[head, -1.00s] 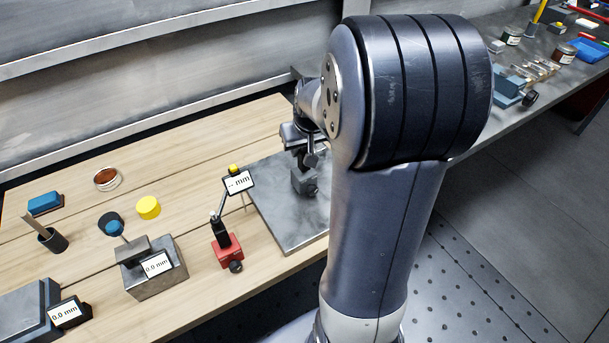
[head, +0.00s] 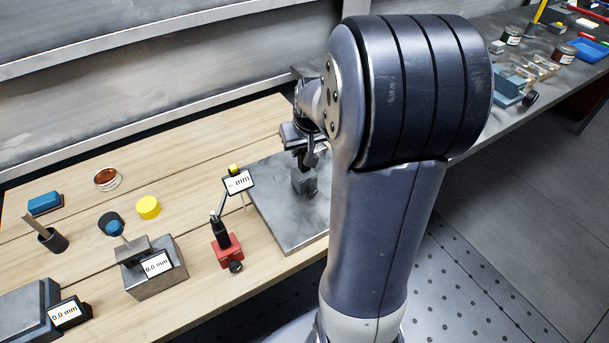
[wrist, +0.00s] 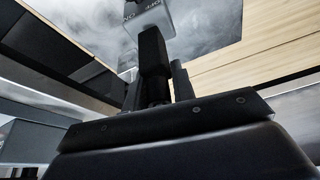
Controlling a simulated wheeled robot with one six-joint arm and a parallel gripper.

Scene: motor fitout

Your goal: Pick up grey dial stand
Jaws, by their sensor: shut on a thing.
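The grey dial stand's block-shaped grey base (head: 305,181) shows below my gripper (head: 303,152), over the grey plate. In the wrist view the grey base (wrist: 157,14) has white lettering, and a black post (wrist: 152,52) stands between the two dark fingers of my gripper (wrist: 157,82). My gripper is shut on the stand's post. My arm hides the right side of the stand in the head view, and I cannot tell whether its base touches the plate.
The grey plate (head: 276,222) lies on the wooden bench (head: 190,187). A red-based dial stand (head: 227,250) is close at its left. A grey block with a 0.0 mm display (head: 150,284), a yellow disc (head: 148,208) and a blue block (head: 45,203) are farther left.

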